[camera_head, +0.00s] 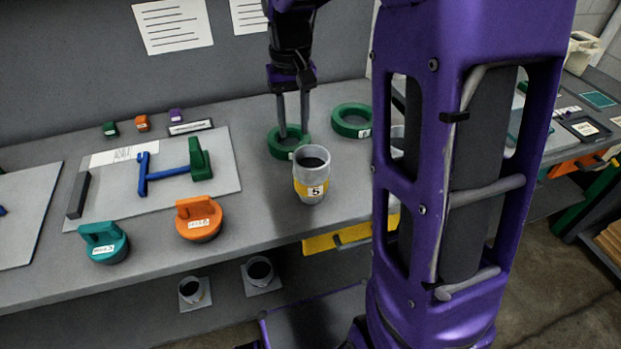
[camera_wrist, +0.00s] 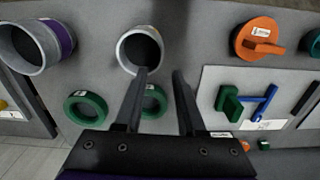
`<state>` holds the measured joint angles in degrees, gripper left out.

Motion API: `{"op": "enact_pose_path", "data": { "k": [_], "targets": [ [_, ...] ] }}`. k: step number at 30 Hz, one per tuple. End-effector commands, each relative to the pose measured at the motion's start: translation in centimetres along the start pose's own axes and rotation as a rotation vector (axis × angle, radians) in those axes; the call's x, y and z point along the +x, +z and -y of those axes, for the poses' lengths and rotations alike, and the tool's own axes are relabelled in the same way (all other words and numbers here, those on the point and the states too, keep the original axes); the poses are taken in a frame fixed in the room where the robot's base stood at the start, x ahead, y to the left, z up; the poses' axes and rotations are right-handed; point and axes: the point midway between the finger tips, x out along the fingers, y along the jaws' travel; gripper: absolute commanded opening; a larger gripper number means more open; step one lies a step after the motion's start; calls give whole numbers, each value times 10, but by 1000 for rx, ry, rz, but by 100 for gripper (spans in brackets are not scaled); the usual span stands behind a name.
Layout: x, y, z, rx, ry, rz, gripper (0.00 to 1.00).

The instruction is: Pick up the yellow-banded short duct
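The yellow-banded short duct (camera_head: 312,187) is a grey open-topped cylinder with a yellow band and a label reading 5. It stands upright near the bench's front edge. My gripper (camera_head: 293,131) points down, behind the duct in the head view, above or at a green ring. Its two fingers are apart with nothing between them. In the wrist view my gripper (camera_wrist: 159,72) has its left fingertip overlapping the duct's rim; contact cannot be told.
The green ring (camera_head: 274,147) lies behind the duct, and another green ring (camera_head: 340,122) lies to its right. A purple-banded duct (camera_wrist: 62,38) stands farther along. An orange-handled lid (camera_head: 199,228), a teal one (camera_head: 104,252) and a grey board (camera_head: 226,170) lie left.

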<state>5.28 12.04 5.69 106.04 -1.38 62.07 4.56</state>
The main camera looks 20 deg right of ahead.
Motion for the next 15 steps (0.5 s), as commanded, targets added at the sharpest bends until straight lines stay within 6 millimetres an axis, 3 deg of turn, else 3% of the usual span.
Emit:
{"op": "enact_pose_path", "data": {
  "k": [1, 6, 15],
  "targets": [
    [13, 0, 0, 0, 0, 4, 39],
    [39, 0, 0, 0, 0, 2, 39],
    [64, 1, 1, 0, -1, 2, 39]
  ]
}}
